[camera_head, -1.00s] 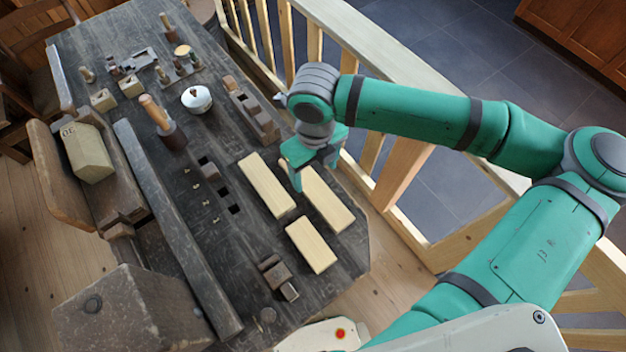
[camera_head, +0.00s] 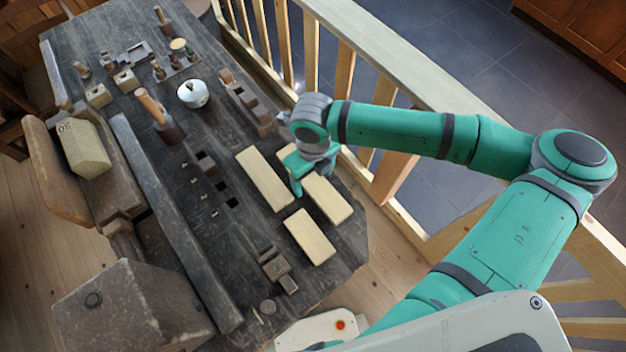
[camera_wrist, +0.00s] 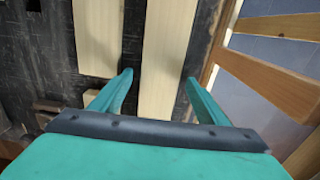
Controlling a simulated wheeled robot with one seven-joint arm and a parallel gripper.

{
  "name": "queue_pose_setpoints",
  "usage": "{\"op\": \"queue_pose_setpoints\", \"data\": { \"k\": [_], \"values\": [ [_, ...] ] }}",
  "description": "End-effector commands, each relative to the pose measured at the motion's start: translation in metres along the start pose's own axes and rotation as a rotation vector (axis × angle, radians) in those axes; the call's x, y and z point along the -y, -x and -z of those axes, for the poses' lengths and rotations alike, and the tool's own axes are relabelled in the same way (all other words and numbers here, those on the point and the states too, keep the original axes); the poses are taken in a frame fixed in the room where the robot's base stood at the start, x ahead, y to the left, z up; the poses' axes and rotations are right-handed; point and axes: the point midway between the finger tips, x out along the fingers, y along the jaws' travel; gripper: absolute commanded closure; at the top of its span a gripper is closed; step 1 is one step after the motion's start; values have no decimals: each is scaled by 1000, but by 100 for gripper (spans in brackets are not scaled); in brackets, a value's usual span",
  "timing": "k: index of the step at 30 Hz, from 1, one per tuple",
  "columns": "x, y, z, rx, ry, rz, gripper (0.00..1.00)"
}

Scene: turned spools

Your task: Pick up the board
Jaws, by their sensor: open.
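Three pale wooden boards lie on the dark workbench. The right board (camera_head: 328,199) is partly hidden by my gripper (camera_head: 312,181) in the head view. In the wrist view my gripper (camera_wrist: 160,90) is open, with its two green fingers on either side of this right board (camera_wrist: 165,60), which runs between them. It looks empty, and I cannot tell how far above the board it is. The left board (camera_head: 264,178) also shows in the wrist view (camera_wrist: 97,38), left of the fingers. The front board (camera_head: 309,236) lies nearer to me.
A pale railing (camera_head: 415,62) runs close along the right.

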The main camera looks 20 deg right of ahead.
Motion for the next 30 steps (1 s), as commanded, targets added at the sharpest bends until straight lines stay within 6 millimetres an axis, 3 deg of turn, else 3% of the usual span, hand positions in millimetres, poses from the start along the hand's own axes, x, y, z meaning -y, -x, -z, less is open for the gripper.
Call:
{"op": "queue_pose_setpoints", "data": {
  "k": [2, 6, 8, 20, 26, 30],
  "values": [
    [0, 0, 0, 0, 0, 0, 34],
    [0, 0, 0, 0, 0, 0, 67],
    [0, 0, 0, 0, 0, 0, 79],
    [0, 5, 0, 0, 0, 0, 79],
    [0, 29, 0, 2, 1, 2, 79],
    [-16, 54, -14, 3, 7, 1, 79]
  ]
}}
